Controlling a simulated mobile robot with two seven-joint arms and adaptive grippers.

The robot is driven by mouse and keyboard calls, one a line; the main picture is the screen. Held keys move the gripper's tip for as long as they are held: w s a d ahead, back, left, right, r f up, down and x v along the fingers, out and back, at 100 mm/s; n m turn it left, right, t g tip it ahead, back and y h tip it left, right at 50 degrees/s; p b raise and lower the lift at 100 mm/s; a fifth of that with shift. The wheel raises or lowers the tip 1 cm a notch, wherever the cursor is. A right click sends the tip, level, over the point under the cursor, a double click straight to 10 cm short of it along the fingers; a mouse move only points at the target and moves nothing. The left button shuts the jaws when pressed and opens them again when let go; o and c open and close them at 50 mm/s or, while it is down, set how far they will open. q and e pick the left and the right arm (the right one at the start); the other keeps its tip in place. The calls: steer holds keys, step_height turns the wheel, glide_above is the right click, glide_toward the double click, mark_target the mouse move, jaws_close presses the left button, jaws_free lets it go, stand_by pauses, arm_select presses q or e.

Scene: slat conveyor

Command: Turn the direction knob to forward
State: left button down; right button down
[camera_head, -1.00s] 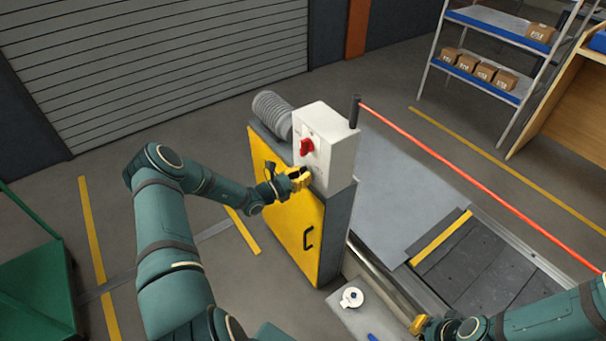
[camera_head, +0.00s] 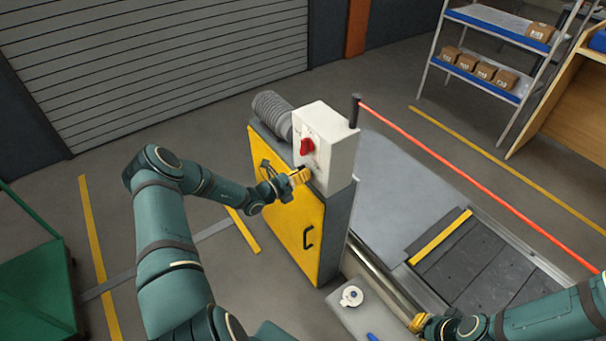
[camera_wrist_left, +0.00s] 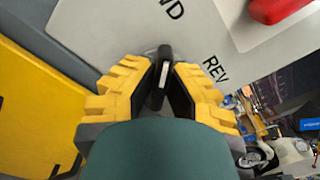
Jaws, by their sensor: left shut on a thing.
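The direction knob (camera_wrist_left: 164,76) is a small black handle with a white mark on the pale control box (camera_head: 338,142). In the left wrist view it stands between the dark finger pads of my left gripper (camera_wrist_left: 162,92), which is shut on it. Its top end points between the partly visible "WD" label (camera_wrist_left: 171,9) and the "REV" label (camera_wrist_left: 215,69). In the head view my left gripper (camera_head: 301,177) hides the knob at the lower part of the box face. My right gripper (camera_head: 418,323) is at the bottom right; its fingers are too small to read.
A red switch (camera_head: 307,146) sits above the knob on the box. The yellow cabinet (camera_head: 285,215) with a black handle is below. A grey surface (camera_head: 362,318) holds a white round item (camera_head: 351,296). The slat conveyor (camera_head: 470,265) lies to the right.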

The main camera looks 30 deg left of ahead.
arm_select(q)
steer(key=shift+w+d+r, duration=0.1)
steer(key=shift+r, duration=0.05)
steer(key=c, duration=1.2)
jaws_free()
steer(key=shift+o, duration=1)
steer(key=shift+s+a, duration=0.3)
steer(key=shift+s, duration=0.25)
steer(key=v, duration=1)
steer(key=shift+s, duration=0.35)
